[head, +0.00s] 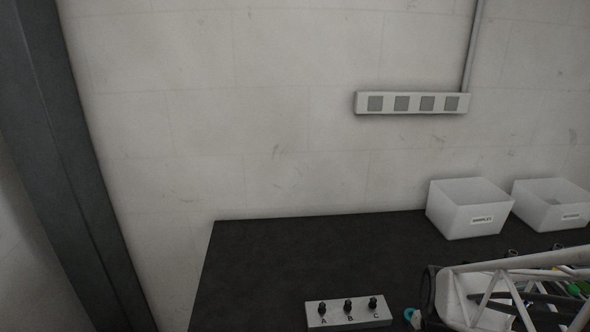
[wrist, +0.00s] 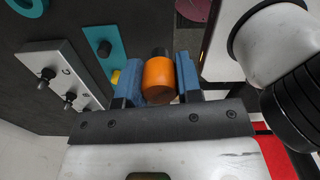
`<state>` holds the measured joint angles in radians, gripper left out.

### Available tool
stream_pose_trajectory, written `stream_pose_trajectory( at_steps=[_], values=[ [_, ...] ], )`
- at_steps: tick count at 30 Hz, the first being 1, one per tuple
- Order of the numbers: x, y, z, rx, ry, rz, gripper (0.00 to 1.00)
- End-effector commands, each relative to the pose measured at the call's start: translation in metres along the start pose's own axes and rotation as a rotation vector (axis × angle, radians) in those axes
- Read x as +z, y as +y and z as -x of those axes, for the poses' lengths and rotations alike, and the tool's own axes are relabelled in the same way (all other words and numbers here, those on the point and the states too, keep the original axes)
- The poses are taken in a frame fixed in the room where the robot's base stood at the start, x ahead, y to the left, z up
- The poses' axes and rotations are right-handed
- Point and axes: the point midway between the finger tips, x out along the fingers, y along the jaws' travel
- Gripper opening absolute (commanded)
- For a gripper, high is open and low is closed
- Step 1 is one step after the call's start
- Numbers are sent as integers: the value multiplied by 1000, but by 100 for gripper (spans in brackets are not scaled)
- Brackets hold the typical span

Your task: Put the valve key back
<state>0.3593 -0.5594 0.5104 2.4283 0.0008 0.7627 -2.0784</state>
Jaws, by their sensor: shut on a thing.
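My gripper (wrist: 159,70) shows in the wrist view with its two blue fingers shut on an orange cylinder (wrist: 159,82). A dark end sticks out beyond the cylinder. I cannot tell from these frames whether this orange piece is the valve key's handle; the rest of it is hidden. A pale panel (head: 342,317) with several dark knobs lettered A, B and C lies on the dark bench at the front in the head view. It also shows at the left of the wrist view (wrist: 62,62), beside the gripper and apart from it.
A teal piece with a black knob (wrist: 104,48) lies near the fingers. Two white bins (head: 462,222) (head: 535,217) stand at the bench's back right. White tubing (head: 500,262) crowds the lower right. The dark bench (head: 300,255) is clear at left and centre.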

Motion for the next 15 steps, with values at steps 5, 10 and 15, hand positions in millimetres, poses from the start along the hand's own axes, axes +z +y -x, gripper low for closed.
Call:
stream_pose_trajectory(
  at_steps=[5,10,15],
  values=[
    [0,0,0,0,0,0,0],
    [1,1,0,0,0,0,0],
    [5,9,-1,-1,0,0,0]
  ],
)
